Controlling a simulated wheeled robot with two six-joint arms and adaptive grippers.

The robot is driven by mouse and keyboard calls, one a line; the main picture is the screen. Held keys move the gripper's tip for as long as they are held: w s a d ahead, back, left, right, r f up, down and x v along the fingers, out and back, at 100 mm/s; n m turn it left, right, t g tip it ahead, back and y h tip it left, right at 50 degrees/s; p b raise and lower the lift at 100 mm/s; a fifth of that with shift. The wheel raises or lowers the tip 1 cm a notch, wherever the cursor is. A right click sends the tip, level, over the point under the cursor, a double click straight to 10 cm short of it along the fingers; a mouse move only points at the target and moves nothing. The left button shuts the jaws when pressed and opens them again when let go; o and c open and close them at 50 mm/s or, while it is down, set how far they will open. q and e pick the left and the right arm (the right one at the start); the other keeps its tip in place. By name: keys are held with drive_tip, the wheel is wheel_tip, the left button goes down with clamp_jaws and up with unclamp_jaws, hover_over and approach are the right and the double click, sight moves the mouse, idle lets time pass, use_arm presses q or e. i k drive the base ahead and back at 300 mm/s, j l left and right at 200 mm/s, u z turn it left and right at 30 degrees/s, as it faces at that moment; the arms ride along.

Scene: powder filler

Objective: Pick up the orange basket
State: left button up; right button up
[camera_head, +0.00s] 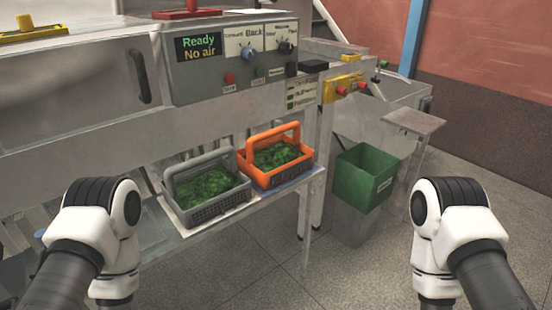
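The orange basket (275,179) stands upright on a narrow shelf in front of the machine, with its handle raised and green pieces inside. A grey basket (213,207), also holding green pieces, stands just to its left on the same shelf. My two arms show at the lower left and lower right of the head view, both apart from the baskets. Neither gripper is in the picture; both lie beyond the bottom edge.
The narrow shelf (185,235) runs along the machine (75,95), whose panel reads "Ready, No air". A green bin (366,178) stands right of the orange basket. A small grey side table (413,121) is farther right. The floor in front is clear.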

sight(270, 158)
drive_tip(key=i+l, duration=0.2)
drive_tip(key=l, duration=0.15)
drive_tip(key=i+l+u, duration=0.1)
drive_tip(key=i+l, duration=0.35)
drive_tip(key=l, duration=0.3)
drive_tip(key=i+l+u, duration=0.1)
drive_tip(key=l, duration=0.25)
drive_tip(key=i, duration=0.1)
